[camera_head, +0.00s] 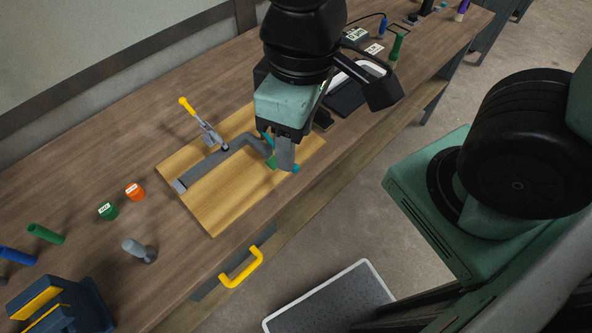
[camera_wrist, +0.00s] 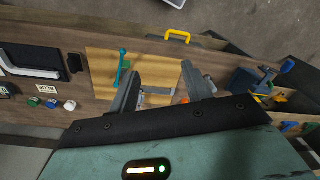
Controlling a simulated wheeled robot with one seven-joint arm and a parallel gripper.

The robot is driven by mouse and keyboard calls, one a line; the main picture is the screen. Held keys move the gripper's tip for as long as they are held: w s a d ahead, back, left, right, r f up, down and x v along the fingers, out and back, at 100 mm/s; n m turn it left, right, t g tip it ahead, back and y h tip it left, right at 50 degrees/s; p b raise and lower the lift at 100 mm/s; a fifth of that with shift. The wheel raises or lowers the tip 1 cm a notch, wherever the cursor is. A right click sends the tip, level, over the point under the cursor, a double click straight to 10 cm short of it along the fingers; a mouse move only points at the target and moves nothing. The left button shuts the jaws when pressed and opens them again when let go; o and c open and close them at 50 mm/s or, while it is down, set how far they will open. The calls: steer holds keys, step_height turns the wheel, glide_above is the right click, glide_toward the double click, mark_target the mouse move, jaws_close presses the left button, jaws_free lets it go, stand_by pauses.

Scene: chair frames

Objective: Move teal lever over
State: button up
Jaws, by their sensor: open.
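The teal lever (camera_wrist: 122,68) is a thin bar with a rounded end, on a light wooden board (camera_wrist: 103,62) in the wrist view. In the head view only teal bits of it (camera_head: 295,169) show beside my gripper; the rest is hidden. My gripper (camera_wrist: 160,70) is open, with its fingers spread above the board and nothing seen between them. The lever is just left of the left finger in the wrist view, outside the gap; I cannot tell if they touch. In the head view my gripper (camera_head: 284,158) is over the board's right part.
A grey bar (camera_head: 208,164) and a yellow-handled clamp (camera_head: 202,122) are on the board left of my gripper. Orange (camera_head: 134,191) and green (camera_head: 108,211) pieces stand left of the board. A yellow drawer handle (camera_head: 242,270) sticks out in front. A black tray (camera_head: 348,97) lies behind.

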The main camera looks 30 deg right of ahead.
steer(key=shift+w+f, duration=0.15)
steer(key=c, duration=0.4)
steer(key=shift+o, duration=0.2)
steer(key=w+d+f+m+g+h+b, duration=0.1)
steer(key=w+d+f+m+g+b, duration=0.15)
steer(key=w+f, duration=0.65)
steer(key=w+d+f+m+g+h+b, duration=0.1)
steer(key=w+d+f, duration=0.35)
steer(key=f, duration=0.75)
steer(key=shift+n, duration=0.25)
steer(key=f+b, duration=0.4)
steer(key=f, duration=0.1)
steer(key=s+f+b, duration=0.1)
steer(key=f+b, duration=0.1)
steer(key=b, duration=0.1)
steer(key=shift+a+f, duration=0.25)
steer(key=shift+f, duration=0.1)
steer(key=shift+w+r, duration=0.1)
steer(key=shift+r, duration=0.25)
steer(key=c, duration=0.5)
steer(key=shift+p, duration=0.3)
steer(key=o, duration=0.9)
steer(key=shift+c, duration=0.2)
